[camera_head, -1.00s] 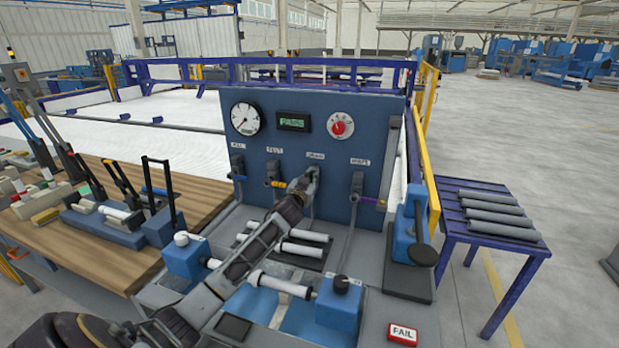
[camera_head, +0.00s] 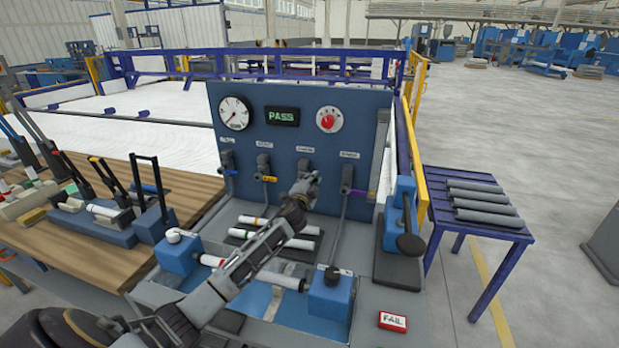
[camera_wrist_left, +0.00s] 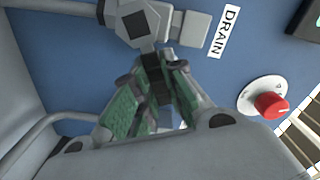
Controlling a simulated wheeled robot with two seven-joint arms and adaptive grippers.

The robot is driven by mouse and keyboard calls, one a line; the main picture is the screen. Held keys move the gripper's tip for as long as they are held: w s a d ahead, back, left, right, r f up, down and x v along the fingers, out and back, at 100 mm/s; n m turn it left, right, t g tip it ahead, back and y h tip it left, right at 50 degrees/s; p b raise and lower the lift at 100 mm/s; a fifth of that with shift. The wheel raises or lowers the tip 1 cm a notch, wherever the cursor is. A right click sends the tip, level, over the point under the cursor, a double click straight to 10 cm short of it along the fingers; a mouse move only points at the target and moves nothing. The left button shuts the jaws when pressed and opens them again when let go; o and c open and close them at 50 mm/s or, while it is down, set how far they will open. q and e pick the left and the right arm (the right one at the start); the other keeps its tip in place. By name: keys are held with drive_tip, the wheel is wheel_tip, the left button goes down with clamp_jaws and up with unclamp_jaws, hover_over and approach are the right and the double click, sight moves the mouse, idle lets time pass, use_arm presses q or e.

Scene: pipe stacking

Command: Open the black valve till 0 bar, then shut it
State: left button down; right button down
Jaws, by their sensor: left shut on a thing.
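A blue panel (camera_head: 285,95) carries valves under small labels. The valve (camera_wrist_left: 140,25) at the DRAIN label (camera_wrist_left: 223,32) is grey in the left wrist view, with a black handle (camera_wrist_left: 154,88) below its body. My left gripper (camera_head: 305,187) is at this valve in the head view and mostly hides it. In the left wrist view its green-padded fingers (camera_wrist_left: 152,95) are shut on the black handle. A round pressure gauge (camera_head: 234,113) is at the panel's upper left; its reading is too small to tell. My right gripper is not in view.
A display (camera_head: 282,116) reads PASS; a red dial (camera_head: 328,120) sits beside it. Other valves with yellow (camera_head: 268,179) and purple (camera_head: 358,192) handles flank the drain. Blue clamps (camera_head: 330,295) and pipes lie below. A red FAIL button (camera_head: 393,321) is at front right.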

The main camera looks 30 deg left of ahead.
use_arm(q)
drive_tip(key=m, duration=0.1)
drive_tip(key=f+m, duration=0.1)
drive_tip(key=shift+d+f+m, duration=0.2)
drive_tip(key=shift+d+m, duration=0.1)
drive_tip(key=shift+m, duration=0.1)
drive_tip(key=f+m, duration=0.1)
drive_tip(key=m, duration=0.1)
drive_tip(key=shift+f+m, duration=0.2)
drive_tip(key=shift+m, duration=0.2)
drive_tip(key=c, duration=1.5)
unclamp_jaws()
drive_tip(key=shift+o, duration=0.2)
drive_tip(key=shift+w, duration=0.1)
drive_tip(key=v, duration=1.2)
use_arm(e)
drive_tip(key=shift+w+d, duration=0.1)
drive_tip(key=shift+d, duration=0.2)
